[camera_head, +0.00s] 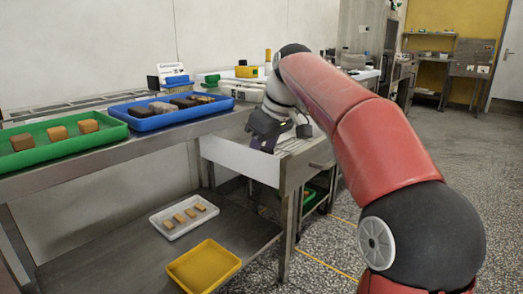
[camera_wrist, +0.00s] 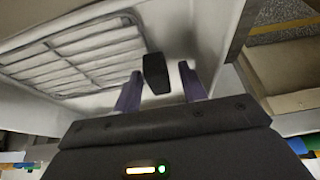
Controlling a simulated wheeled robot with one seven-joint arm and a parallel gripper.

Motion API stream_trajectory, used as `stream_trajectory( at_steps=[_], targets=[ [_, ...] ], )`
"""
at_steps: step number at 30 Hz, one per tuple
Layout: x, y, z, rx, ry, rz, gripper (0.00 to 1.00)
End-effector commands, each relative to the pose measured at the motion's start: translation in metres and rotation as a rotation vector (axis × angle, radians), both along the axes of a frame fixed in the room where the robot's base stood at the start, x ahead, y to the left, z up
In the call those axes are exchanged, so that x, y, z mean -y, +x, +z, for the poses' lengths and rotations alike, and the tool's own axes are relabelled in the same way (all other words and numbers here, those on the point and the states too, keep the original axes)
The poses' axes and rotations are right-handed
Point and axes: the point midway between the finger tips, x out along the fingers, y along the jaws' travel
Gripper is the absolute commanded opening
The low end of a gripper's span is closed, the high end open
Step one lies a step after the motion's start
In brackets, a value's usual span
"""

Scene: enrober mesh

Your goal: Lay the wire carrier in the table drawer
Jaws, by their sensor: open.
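The table drawer (camera_head: 236,157) is pulled out, with pale inner walls. The wire carrier (camera_wrist: 70,58) is a grey grid lying on the drawer floor in the wrist view; part of it shows in the head view (camera_head: 296,145). A black block (camera_wrist: 155,73) at its right end looks like its handle, though the join is unclear. My gripper (camera_wrist: 159,71) is open, with one purple finger on each side of the block in the picture. I cannot tell whether they touch it. In the head view my gripper (camera_head: 279,143) is down at the drawer, partly hiding its inside.
A green tray (camera_head: 17,162) and a blue tray (camera_head: 130,124) with blocks stand on the table to the left. A white tray (camera_head: 163,233) and a yellow tray (camera_head: 205,268) lie on the lower shelf. The floor (camera_head: 440,160) at right is clear.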

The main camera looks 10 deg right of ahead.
Motion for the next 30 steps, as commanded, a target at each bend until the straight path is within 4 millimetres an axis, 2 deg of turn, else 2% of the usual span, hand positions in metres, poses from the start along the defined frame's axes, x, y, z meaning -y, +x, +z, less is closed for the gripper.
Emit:
stream_trajectory(
  at_steps=[4,8,15,21,25,30],
  targets=[
    [0.000,0.000,0.003,0.000,0.000,0.000,0.41],
    [0.003,-0.003,0.016,0.002,-0.001,-0.001,0.41],
    [0.014,-0.019,0.064,0.003,-0.001,-0.001,0.41],
    [0.022,-0.030,0.098,0.002,0.000,0.001,0.41],
    [0.025,-0.035,0.110,0.000,0.000,0.001,0.41],
    [0.027,-0.037,0.114,-0.001,-0.001,0.001,0.41]
  ],
)
